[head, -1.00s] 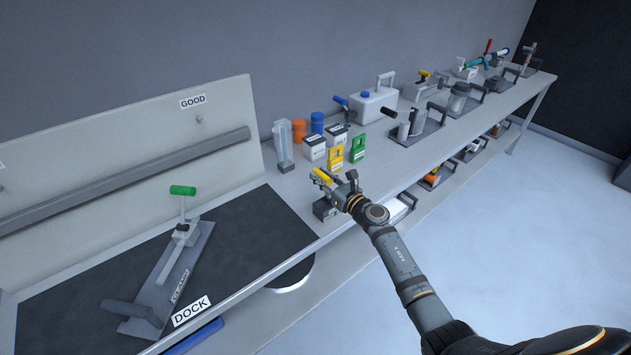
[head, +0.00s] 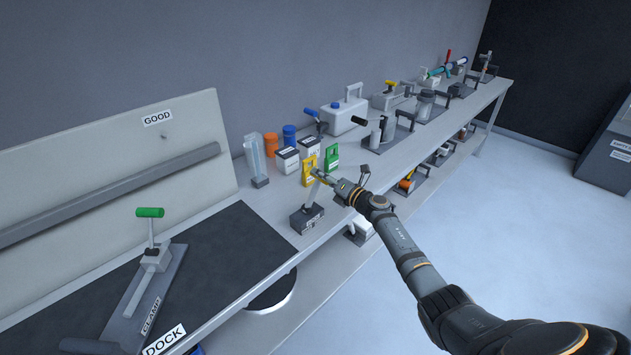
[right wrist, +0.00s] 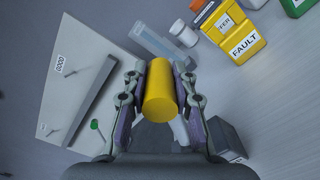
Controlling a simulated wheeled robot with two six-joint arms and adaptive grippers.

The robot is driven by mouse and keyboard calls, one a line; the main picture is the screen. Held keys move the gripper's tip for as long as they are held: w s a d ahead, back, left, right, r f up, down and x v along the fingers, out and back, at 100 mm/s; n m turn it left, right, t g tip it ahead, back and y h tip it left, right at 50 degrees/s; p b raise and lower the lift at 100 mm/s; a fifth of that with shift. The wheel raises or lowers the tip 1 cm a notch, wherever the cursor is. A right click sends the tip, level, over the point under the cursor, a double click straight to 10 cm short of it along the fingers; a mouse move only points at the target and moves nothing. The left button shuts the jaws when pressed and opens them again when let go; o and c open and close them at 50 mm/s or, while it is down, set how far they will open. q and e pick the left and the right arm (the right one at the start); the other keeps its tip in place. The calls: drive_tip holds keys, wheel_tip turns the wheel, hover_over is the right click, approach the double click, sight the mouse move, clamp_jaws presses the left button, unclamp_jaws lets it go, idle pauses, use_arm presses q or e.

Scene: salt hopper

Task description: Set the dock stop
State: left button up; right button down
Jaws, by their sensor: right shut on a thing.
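A dark block (head: 306,219) with a small label, too small to read, stands at the front edge of the bench, right of the black dock mat (head: 225,250). A pale lever (head: 315,194) rises from it, tilted to the right, with a yellow handle at its top. My right gripper (head: 328,181) is shut on the yellow handle. In the right wrist view the yellow handle (right wrist: 160,92) lies between the two fingers, and the block (right wrist: 226,138) shows at lower right. My left gripper is not in view.
A clamp with a green handle (head: 150,212) stands on the mat at left. The floor at right is free.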

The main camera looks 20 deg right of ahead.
drive_tip(key=shift+w+d+f+m, duration=0.1)
drive_tip(key=shift+d+f+m, duration=0.2)
drive_tip(key=shift+f, duration=0.05)
drive_tip(key=shift+d+f+b, duration=0.3)
drive_tip(key=shift+d+b, duration=0.05)
drive_tip(key=shift+b, duration=0.35)
drive_tip(key=shift+w+d+f, duration=0.1)
drive_tip(key=shift+d+f, duration=0.05)
drive_tip(key=c, duration=1.1)
unclamp_jaws()
drive_tip(key=shift+o, duration=0.2)
drive_tip(key=v, duration=1.1)
drive_tip(key=shift+s+d, duration=0.15)
drive_tip(key=shift+s, duration=0.25)
